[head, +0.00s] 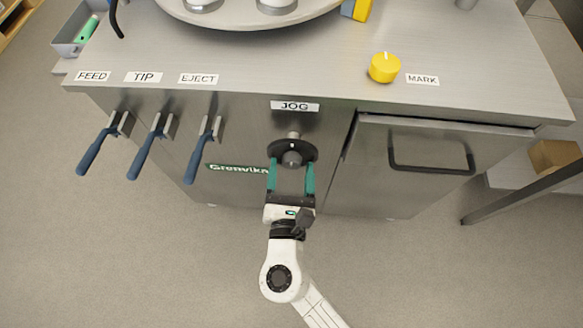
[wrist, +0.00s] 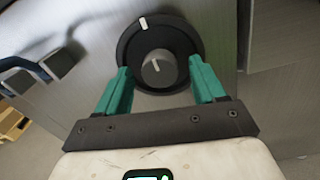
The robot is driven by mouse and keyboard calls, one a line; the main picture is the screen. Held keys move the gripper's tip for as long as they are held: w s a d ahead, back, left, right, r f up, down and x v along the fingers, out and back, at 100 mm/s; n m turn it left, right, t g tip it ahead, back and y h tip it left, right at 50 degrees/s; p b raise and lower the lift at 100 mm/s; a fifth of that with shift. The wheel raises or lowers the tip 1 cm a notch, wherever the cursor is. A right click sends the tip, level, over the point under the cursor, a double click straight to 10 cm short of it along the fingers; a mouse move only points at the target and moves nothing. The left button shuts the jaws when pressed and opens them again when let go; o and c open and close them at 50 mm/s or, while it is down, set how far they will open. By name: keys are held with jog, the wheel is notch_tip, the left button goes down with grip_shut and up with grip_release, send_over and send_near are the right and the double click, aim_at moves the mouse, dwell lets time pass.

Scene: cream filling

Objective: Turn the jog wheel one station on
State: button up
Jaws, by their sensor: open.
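The jog wheel (head: 293,149) is a black disc with a grey centre knob, on the steel cabinet front below the JOG label (head: 295,106). In the wrist view the jog wheel (wrist: 183,40) has a white mark at its upper left rim, and the knob (wrist: 159,68) has a short pale line. My gripper (head: 291,166) has two green fingers, open, one on each side of the knob in the head view. In the wrist view the fingertips of my gripper (wrist: 158,72) reach the lower left and lower right of the wheel. I cannot tell whether they touch it.
Three blue-handled levers (head: 150,148) labelled FEED, TIP and EJECT stick out to the left. A cabinet door with a black handle (head: 431,169) is to the right. A yellow knob (head: 384,67) by the MARK label and a round turntable (head: 250,18) are on top.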

jog(key=shift+w, duration=0.3)
jog(key=shift+c, duration=0.4)
jog(key=c, duration=1)
jog(key=shift+f+m+b, duration=0.1)
jog(key=shift+m+b, duration=0.3)
jog(key=shift+b, duration=0.05)
